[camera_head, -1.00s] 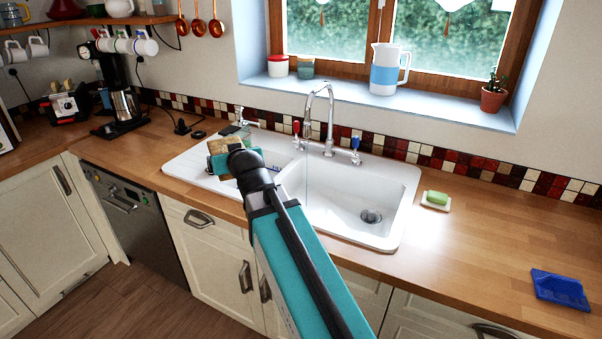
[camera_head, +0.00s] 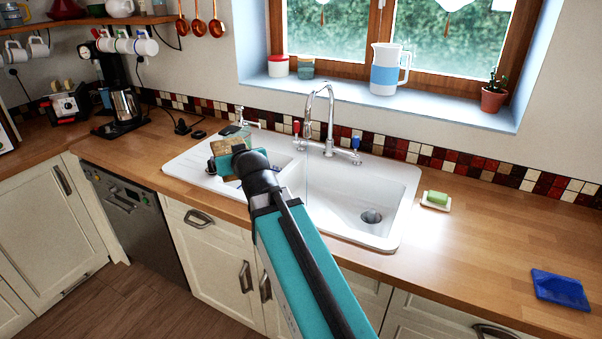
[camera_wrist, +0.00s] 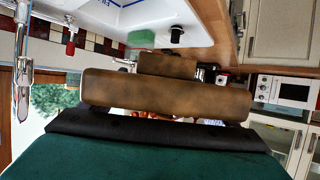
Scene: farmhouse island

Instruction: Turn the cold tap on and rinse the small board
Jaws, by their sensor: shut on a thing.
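The small brown board (camera_head: 224,147) is in my gripper (camera_head: 232,160), above the left part of the white sink (camera_head: 405,185). In the wrist view the board (camera_wrist: 165,95) lies across the picture, with a smaller brown piece (camera_wrist: 167,66) beyond it. The fingertips are mostly hidden. The chrome tap (camera_head: 328,110) stands behind the sink, right of my gripper. Its blue-marked handle (camera_head: 355,142) is on the right and its red-marked handle (camera_head: 296,127) on the left. A faint thin line hangs below the spout; I cannot tell if it is water.
A green sponge on a white dish (camera_head: 436,200) lies right of the sink. A blue object (camera_head: 560,288) lies at the far right of the wooden counter (camera_head: 480,245). A coffee maker (camera_head: 118,95) stands at the left. The right basin looks empty.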

